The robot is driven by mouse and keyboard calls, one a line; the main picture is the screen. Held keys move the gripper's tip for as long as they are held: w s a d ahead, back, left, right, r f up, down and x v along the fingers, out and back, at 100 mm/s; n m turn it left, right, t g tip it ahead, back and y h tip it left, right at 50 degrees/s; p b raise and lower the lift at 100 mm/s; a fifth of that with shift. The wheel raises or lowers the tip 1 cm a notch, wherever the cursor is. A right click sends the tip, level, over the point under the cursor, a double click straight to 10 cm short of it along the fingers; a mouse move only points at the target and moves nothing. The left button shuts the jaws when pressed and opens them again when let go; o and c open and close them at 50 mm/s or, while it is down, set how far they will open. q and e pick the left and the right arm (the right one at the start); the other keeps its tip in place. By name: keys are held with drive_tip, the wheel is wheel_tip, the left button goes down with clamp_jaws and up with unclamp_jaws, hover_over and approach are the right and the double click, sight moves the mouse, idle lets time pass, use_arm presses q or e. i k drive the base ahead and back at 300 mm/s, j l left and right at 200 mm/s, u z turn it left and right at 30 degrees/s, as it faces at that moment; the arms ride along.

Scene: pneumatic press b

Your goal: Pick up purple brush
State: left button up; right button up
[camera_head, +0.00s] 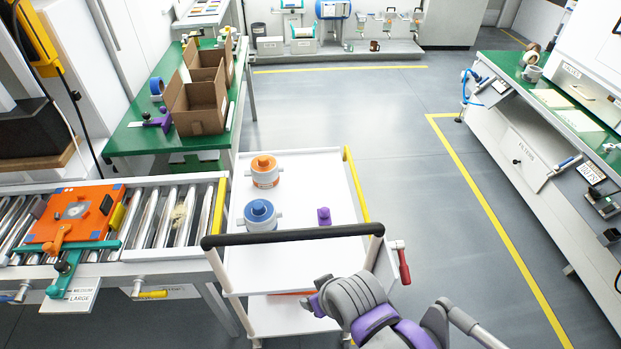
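A small purple piece with a raised knob (323,216) stands on the white cart top, right of the blue-topped container. Another purple item with a dark knob (158,120) lies on the green table at the left. I cannot tell from its shape which of them is the brush. A grey arm with purple bands, apparently my right one, reaches in from the lower right, in front of the cart. Its end (316,304) is near the cart's lower shelf, below the handle bar, and its fingers are not clear. It is well apart from both purple items. My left gripper is not in view.
The white cart (293,187) has a dark handle bar (292,236) across its near side and holds orange-topped (264,172) and blue-topped (260,214) containers. A roller conveyor (150,225) is at left. Cardboard boxes (197,105) stand on the green table. Floor right of the cart is clear.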

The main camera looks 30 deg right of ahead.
sight(324, 216)
drive_tip(key=z, duration=1.15)
drive_tip(key=k+l+u, duration=0.1)
drive_tip(key=l+u, duration=0.25)
drive_tip(key=k+l+u, duration=0.15)
drive_tip(key=l+u, duration=0.15)
drive_tip(key=l, duration=0.2)
drive_tip(key=k+l+u, duration=0.2)
drive_tip(key=l+u, duration=0.15)
drive_tip(key=k+l+u, duration=0.35)
drive_tip(key=i+j, duration=0.2)
drive_tip(key=i, duration=0.3)
drive_tip(key=i+j, duration=0.2)
drive_tip(key=i, duration=0.3)
drive_tip(key=i+j, duration=0.2)
drive_tip(key=i, duration=0.25)
